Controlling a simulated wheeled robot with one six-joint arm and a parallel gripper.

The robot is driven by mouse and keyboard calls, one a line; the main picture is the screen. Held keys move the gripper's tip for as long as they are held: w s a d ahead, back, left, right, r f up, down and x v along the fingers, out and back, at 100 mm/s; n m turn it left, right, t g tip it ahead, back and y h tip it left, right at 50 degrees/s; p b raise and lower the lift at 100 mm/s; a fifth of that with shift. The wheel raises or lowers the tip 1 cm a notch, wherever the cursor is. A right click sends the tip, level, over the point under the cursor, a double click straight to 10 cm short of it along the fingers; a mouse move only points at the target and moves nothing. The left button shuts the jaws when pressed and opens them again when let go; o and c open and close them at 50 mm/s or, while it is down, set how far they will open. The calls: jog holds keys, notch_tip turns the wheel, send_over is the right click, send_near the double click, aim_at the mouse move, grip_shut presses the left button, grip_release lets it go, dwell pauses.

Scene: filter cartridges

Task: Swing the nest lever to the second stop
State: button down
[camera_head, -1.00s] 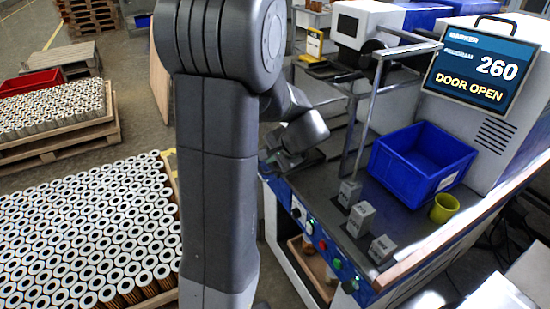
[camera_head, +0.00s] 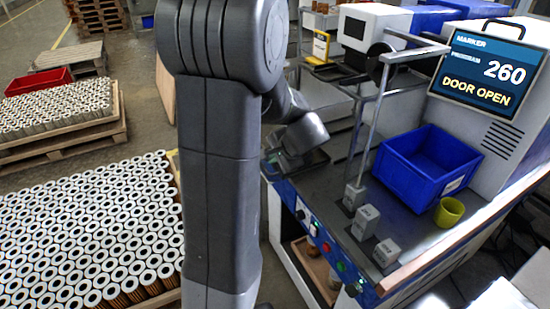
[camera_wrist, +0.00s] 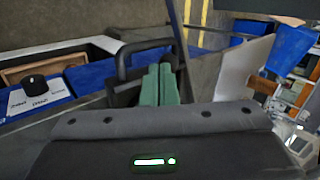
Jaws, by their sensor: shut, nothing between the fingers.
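My gripper (camera_head: 284,160) hangs at the left edge of the marker machine's bench, partly hidden behind my arm in the head view. In the wrist view its green fingers (camera_wrist: 158,86) are together and empty. A black knob or short lever (camera_wrist: 35,84) stands on a white labelled plate (camera_wrist: 42,100) at the left of the wrist view, apart from my fingers. I cannot tell whether it is the nest lever, and its label text is too small to read. A black loop-shaped part (camera_wrist: 124,62) shows just behind and left of the fingers.
The marker screen (camera_head: 487,70) reads program 260, door open. A blue bin (camera_head: 425,168), a yellow cup (camera_head: 449,211) and grey blocks (camera_head: 365,222) stand on the bench (camera_head: 411,222). Buttons line its front panel (camera_head: 325,246). Pallets of cartridges (camera_head: 85,235) stand at the left.

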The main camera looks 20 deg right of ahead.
jog(key=shift+w, duration=0.1)
jog(key=shift+w+a+m+h+p, duration=0.25)
jog(key=shift+w+m+h+p, duration=0.5)
jog(key=shift+m, duration=0.2)
jog(key=shift+w+a+m+h+p, duration=0.2)
jog(key=shift+w+m+h+p, duration=0.45)
jog(key=shift+w+m, duration=0.25)
jog(key=shift+w+d, duration=0.15)
jog(key=shift+w, duration=1.1)
